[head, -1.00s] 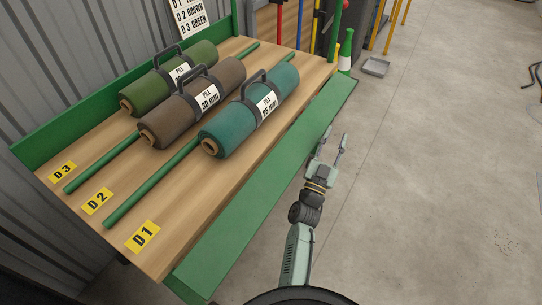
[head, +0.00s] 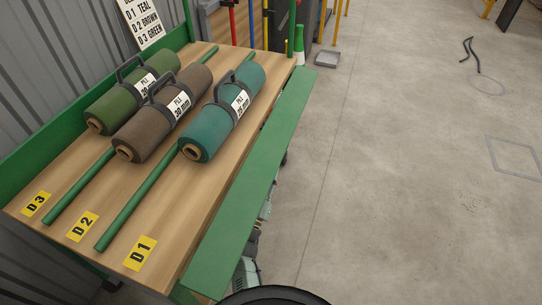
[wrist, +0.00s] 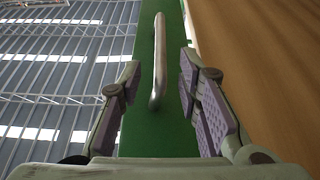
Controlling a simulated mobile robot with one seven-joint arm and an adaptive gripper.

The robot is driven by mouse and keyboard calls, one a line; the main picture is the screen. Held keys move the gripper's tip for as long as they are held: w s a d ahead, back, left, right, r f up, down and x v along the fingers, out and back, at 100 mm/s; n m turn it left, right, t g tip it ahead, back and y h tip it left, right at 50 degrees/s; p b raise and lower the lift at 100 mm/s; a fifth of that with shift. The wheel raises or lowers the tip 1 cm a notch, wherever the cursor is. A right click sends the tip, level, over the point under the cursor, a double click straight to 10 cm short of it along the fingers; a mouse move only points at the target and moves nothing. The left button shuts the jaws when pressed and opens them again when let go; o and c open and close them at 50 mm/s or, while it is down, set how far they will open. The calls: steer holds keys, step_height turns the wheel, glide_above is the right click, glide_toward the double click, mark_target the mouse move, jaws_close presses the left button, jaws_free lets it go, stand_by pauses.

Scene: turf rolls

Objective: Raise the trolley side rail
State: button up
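The trolley side rail (head: 245,185) is a long flat green board along the right edge of the wooden trolley deck (head: 190,228), leaning outward and down. In the wrist view the green rail (wrist: 173,125) runs up the middle, with a metal bar handle (wrist: 159,60) on it. My gripper (wrist: 160,75) is open, its two purple-padded fingers on either side of the handle, with gaps visible. Contact with the handle cannot be seen. In the head view my arm is mostly hidden under the rail, and the gripper fingers are not clearly visible.
Teal (head: 225,112), brown (head: 163,113) and green (head: 132,92) turf rolls lie on the deck, with green bars (head: 140,198) between lanes. Posts and a grey tray (head: 327,59) stand beyond the far end.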

mark_target(272, 156)
steer(key=x, duration=0.5)
steer(key=shift+w+d+r, duration=0.1)
steer(key=shift+w, duration=0.25)
steer(key=shift+c, duration=0.2)
jaws_close()
stand_by(0.4)
